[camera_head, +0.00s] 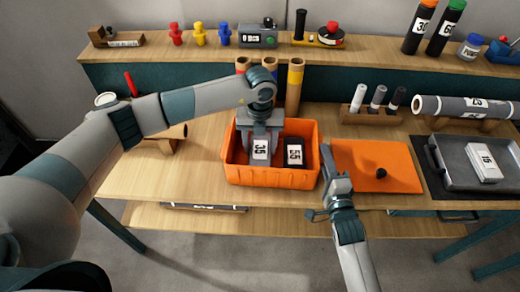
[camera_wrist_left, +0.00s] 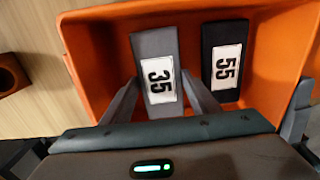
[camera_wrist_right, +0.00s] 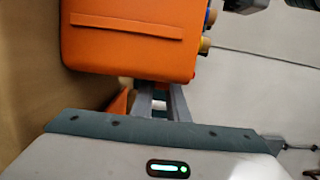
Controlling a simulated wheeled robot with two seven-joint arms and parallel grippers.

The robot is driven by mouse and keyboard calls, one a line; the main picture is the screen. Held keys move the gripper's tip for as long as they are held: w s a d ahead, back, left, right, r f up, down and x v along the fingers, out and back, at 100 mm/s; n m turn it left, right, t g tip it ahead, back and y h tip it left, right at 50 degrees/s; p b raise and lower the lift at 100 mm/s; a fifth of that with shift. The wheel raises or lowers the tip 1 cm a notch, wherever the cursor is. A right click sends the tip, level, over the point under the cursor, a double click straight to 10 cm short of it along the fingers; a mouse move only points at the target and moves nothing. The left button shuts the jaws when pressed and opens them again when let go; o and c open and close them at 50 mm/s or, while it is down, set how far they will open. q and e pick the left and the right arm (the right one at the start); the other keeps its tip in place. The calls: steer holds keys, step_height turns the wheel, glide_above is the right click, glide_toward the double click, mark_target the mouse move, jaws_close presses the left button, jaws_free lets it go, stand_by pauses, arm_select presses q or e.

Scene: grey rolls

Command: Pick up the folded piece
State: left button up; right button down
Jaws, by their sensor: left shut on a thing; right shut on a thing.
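A grey folded piece labelled 35 (camera_wrist_left: 155,60) stands in the orange bin (camera_head: 270,178). My left gripper (camera_head: 262,135) reaches down into the bin from above. Its fingers are shut on the grey piece's two sides in the left wrist view (camera_wrist_left: 163,95). A black piece labelled 55 (camera_head: 294,152) is beside it in the bin, apart from the fingers. My right gripper (camera_head: 326,160) is at the bin's right wall. In the right wrist view its fingers (camera_wrist_right: 160,92) meet the bin's edge and appear shut on it; the exact contact is partly hidden.
An orange board (camera_head: 375,155) with a black knob lies right of the bin. A dark tray (camera_head: 455,160) holds a grey piece labelled 15 (camera_head: 484,162). Upright brown tubes (camera_head: 294,88) stand behind the bin. A rack of three markers (camera_head: 372,110) is behind the board.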

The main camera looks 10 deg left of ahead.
mark_target(260, 150)
arm_select(q)
step_height(260, 150, up, 16)
arm_select(e)
steer(key=shift+f, duration=0.1)
stand_by(0.8)
steer(key=c, duration=1.6)
jaws_free()
steer(key=shift+c, duration=0.2)
steer(key=shift+s, duration=0.1)
steer(key=v, duration=1.2)
steer(key=shift+d, duration=0.1)
